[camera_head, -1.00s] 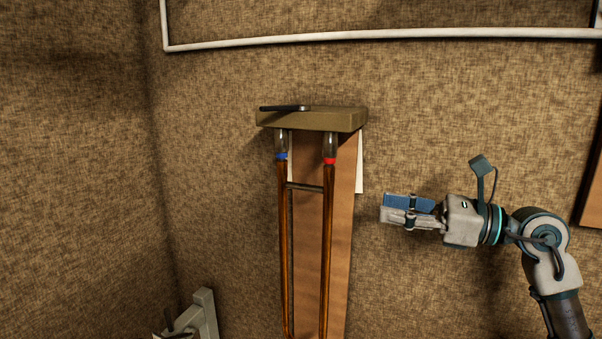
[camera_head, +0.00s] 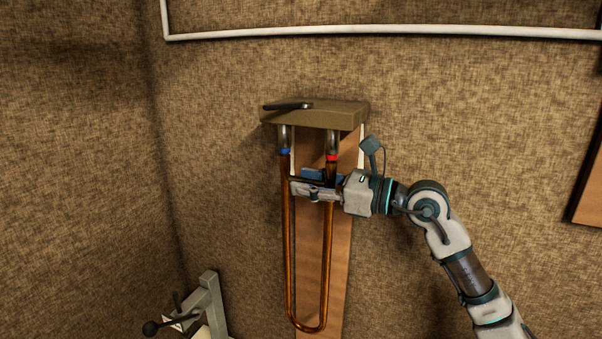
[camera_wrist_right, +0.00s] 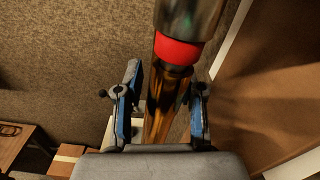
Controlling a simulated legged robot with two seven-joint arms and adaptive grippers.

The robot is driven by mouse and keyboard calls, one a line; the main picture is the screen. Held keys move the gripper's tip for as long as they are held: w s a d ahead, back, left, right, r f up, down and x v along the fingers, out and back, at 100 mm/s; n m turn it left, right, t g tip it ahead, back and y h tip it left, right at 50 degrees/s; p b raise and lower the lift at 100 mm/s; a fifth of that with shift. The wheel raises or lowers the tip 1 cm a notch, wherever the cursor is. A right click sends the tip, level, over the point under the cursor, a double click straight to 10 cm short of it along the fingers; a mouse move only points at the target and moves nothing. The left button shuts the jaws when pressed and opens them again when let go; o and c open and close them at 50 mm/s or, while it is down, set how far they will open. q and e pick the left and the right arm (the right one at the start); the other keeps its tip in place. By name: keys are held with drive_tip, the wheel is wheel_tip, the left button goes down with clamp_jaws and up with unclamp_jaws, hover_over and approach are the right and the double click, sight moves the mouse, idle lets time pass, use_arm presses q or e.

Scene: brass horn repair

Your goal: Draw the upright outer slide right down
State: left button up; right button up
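The brass outer slide (camera_head: 287,240) hangs upright as a long U, its bottom bow visible in the head view. Its tubes meet metal upper ends under the olive block (camera_head: 318,115), with a blue band (camera_head: 285,151) on the left and a red band (camera_head: 332,157) on the right. My right gripper (camera_head: 309,188) is at the slide's upper part, just below the bands, and hides the crossbar. In the right wrist view the open fingers (camera_wrist_right: 165,112) stand on both sides of the red-banded tube (camera_wrist_right: 163,122), with a narrow gap each side. My left gripper is out of view.
A wooden board (camera_head: 337,265) stands behind the slide. A black lever (camera_head: 288,106) lies on the block. A grey bracket with a black-knobbed handle (camera_head: 210,305) is at lower left. A white pipe (camera_head: 380,32) runs along the wall above. Space left of the slide is clear.

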drive_tip(key=shift+w+a+r, duration=0.1)
drive_tip(key=shift+w+a, duration=0.05)
drive_tip(key=shift+a, duration=0.1)
drive_tip(key=shift+w, duration=0.1)
drive_tip(key=shift+a, duration=0.3)
clamp_jaws()
